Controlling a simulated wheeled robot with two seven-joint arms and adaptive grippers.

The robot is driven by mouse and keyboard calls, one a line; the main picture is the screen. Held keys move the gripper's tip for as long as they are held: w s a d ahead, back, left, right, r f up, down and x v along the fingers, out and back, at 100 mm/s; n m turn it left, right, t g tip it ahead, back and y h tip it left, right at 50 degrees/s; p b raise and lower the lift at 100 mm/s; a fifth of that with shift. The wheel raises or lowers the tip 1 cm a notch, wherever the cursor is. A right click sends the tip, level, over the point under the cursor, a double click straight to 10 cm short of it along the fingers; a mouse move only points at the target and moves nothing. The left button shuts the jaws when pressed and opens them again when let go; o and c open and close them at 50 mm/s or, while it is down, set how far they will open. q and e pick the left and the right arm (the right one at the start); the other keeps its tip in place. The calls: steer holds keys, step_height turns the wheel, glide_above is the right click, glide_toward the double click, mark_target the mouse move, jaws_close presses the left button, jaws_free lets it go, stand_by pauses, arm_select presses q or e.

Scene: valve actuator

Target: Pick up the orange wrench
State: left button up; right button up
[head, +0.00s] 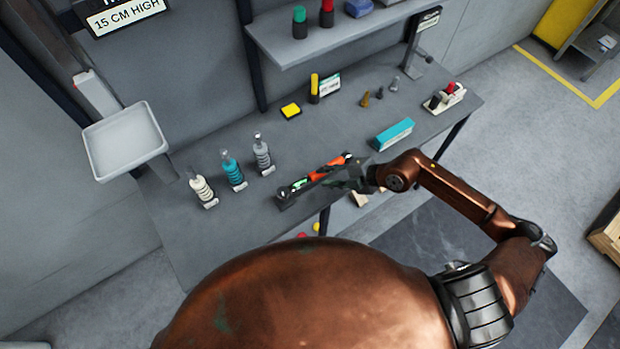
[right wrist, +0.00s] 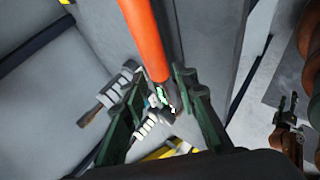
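The orange wrench (head: 324,172) lies at the front edge of the grey workbench, on or beside a dark bar-like holder whose details are too small to tell. In the right wrist view its orange shaft (right wrist: 146,36) runs from the top edge down toward the space between the fingers. My right gripper (head: 345,181) is just to the right of and close to the wrench. The right wrist view shows its two green fingers (right wrist: 155,100) spread apart, with no clear contact on the shaft.
A shelf (head: 330,40) hangs over the back. A pale tray (head: 126,142) is at left. The bench's left front is clear.

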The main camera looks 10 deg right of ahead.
mark_target(318, 175)
steer(key=x, duration=0.5)
steer(key=shift+w+a+f, duration=0.15)
steer(key=shift+w+f, duration=0.05)
steer(key=shift+w, duration=0.2)
steer(key=shift+c, duration=0.4)
jaws_close()
steer(key=shift+r, duration=0.1)
